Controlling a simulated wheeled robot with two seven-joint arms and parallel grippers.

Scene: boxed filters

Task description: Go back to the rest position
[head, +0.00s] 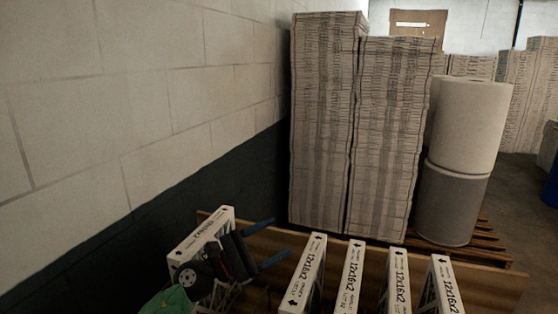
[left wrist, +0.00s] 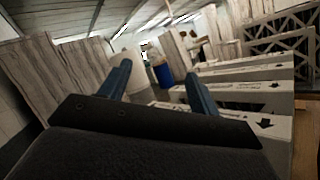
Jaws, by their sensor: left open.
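My left gripper (head: 264,242) is in the lower left of the head view, over a white boxed filter (head: 202,231). Its two blue fingers stand apart, point to the right and have nothing between them. In the left wrist view the open fingers (left wrist: 158,88) also show with an empty gap. Several more white filters stand in a row to the right, among them one marked 12x16x2 (head: 308,270). Filter edges also show at the right of the left wrist view (left wrist: 240,88). My right gripper is not in view.
A wooden shelf or table (head: 480,285) bears the filters. Behind it stand tall stacks (head: 385,140) and two large rolls, one white (head: 468,125) and one grey (head: 450,205), on a pallet. A block wall (head: 130,100) runs along the left. A blue barrel (left wrist: 163,75) is farther off.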

